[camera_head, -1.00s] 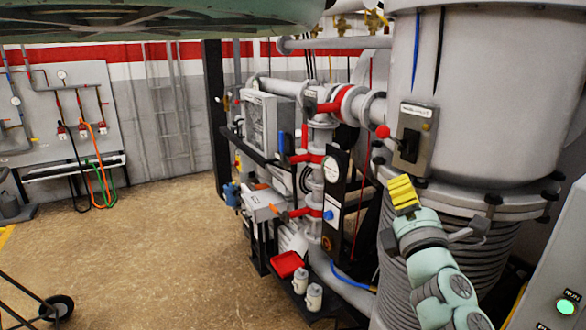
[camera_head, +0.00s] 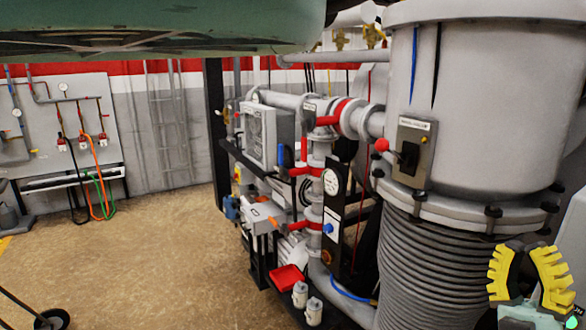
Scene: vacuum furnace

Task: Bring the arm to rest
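My gripper (camera_head: 526,272) shows at the lower right of the head view, with two yellow ribbed fingers pointing up. The fingers are spread apart with a gap between them, and nothing is held. It appears in front of the right side of the ribbed grey column (camera_head: 440,265) below the large grey vessel (camera_head: 480,110). Most of my arm is below the picture edge.
A switch box (camera_head: 411,150) with a red-knobbed lever is on the vessel. Pipes with red valve handles (camera_head: 310,170), a gauge (camera_head: 331,182) and a red tray (camera_head: 287,279) stand left of it. Open floor (camera_head: 140,250) lies at the left.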

